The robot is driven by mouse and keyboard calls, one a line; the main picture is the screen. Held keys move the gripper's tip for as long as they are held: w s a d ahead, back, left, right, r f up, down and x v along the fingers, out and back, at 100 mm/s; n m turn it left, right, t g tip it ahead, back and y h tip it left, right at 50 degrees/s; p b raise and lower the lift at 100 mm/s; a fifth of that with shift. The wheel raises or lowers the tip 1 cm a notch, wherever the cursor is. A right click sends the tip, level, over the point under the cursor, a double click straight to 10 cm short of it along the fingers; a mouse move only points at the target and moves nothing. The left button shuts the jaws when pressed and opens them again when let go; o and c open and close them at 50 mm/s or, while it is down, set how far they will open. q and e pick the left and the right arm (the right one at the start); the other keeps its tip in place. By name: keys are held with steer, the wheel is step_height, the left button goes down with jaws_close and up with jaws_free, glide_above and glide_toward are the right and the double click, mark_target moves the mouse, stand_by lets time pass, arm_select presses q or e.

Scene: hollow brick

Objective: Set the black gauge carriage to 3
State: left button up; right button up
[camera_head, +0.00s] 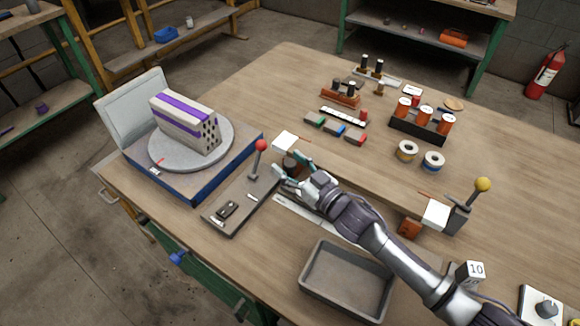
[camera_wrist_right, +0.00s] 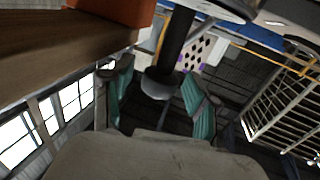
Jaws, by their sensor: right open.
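My right gripper (camera_head: 289,166) is open, low over the table by the pale scale strip (camera_head: 290,204). Its teal fingers stand apart. A dark knob-like piece (camera_head: 291,161) shows between or just behind the fingertips; I cannot tell if it is the black gauge carriage. In the right wrist view, the open fingers of the right gripper (camera_wrist_right: 158,92) stand on either side of a black post with a grey round end (camera_wrist_right: 160,83). Contact is not clear. My arm hides part of the scale, and its numbers are unreadable. My left gripper is out of view.
A red-knobbed lever (camera_head: 260,146) stands close left of the gripper. A turntable (camera_head: 185,145) bears a purple-striped hollow brick (camera_head: 186,122). An empty grey tray (camera_head: 347,284) lies at the front. A yellow-knobbed lever (camera_head: 482,185) stands right. Spools and blocks lie behind.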

jaws_close()
stand_by(0.4)
steer(key=s+d+p, duration=0.1)
steer(key=s+d, duration=0.1)
steer(key=d, duration=0.1)
steer(key=s+d+p, duration=0.1)
steer(key=d, duration=0.1)
steer(key=s+d+p, duration=0.1)
steer(key=s+d, duration=0.1)
steer(key=d, duration=0.1)
steer(key=shift+s+d+r+p, duration=0.15)
steer(key=shift+s+d+p, duration=0.15)
steer(key=shift+s, duration=0.05)
steer(key=s+d+p, duration=0.1)
steer(key=s+d, duration=0.2)
steer(key=d, duration=0.1)
steer(key=s+d+p, duration=0.1)
steer(key=s+d, duration=0.2)
steer(key=d, duration=0.2)
steer(key=s+d+p, duration=0.1)
steer(key=s+d, duration=0.2)
steer(key=d, duration=0.2)
steer(key=shift+s, duration=0.2)
jaws_free()
